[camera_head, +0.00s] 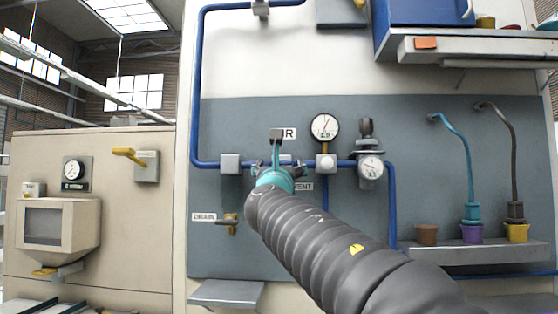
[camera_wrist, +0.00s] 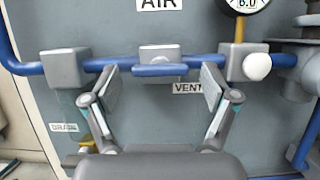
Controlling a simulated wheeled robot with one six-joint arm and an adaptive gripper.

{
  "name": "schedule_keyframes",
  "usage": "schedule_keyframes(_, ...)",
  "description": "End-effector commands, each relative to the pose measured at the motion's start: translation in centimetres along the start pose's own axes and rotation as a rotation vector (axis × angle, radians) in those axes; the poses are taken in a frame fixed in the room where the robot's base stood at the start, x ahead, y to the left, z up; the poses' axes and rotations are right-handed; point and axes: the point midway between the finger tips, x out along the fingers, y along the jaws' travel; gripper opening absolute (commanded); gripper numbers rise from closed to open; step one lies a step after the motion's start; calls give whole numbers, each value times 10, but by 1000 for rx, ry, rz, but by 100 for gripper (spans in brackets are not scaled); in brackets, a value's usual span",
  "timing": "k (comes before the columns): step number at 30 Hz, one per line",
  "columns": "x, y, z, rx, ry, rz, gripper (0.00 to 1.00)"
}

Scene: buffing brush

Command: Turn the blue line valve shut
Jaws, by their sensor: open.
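The blue line valve has a grey body (camera_wrist: 160,53) on the blue pipe, under the AIR label. Its blue lever (camera_wrist: 166,70) lies level, in line with the pipe. My gripper (camera_wrist: 161,78) is open, with one finger on each side of the lever in the wrist view. The fingers appear apart from the lever, though the depth gap is hard to judge. In the head view my gripper (camera_head: 277,166) is in front of the valve and hides most of it.
The blue pipe (camera_head: 197,90) runs down and across the grey panel. A pressure gauge (camera_head: 324,127) and a regulator (camera_head: 369,167) are to the right. A brass drain tap (camera_head: 231,222) is lower left. A grey shelf (camera_head: 227,293) juts out below.

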Motion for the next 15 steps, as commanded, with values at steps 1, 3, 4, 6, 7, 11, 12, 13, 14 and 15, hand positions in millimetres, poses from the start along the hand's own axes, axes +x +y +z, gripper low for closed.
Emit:
schedule_keyframes(1, 4, 0, 0, 0, 1, 0, 85)
schedule_keyframes(3, 7, 0, 0, 0, 1, 0, 85)
schedule_keyframes(4, 8, 0, 0, 0, 0, 0, 85)
schedule_keyframes(6, 9, 0, 0, 1, 0, 0, 85)
schedule_keyframes(7, 9, 0, 0, 1, 0, 1, 85)
schedule_keyframes(11, 9, 0, 0, 1, 0, 1, 85)
schedule_keyframes(12, 9, 1, 0, 1, 0, 1, 85)
schedule_keyframes(13, 9, 1, 0, 1, 0, 1, 83)
schedule_keyframes(14, 9, 1, 0, 1, 0, 1, 75)
schedule_keyframes(15, 9, 1, 0, 1, 0, 1, 65)
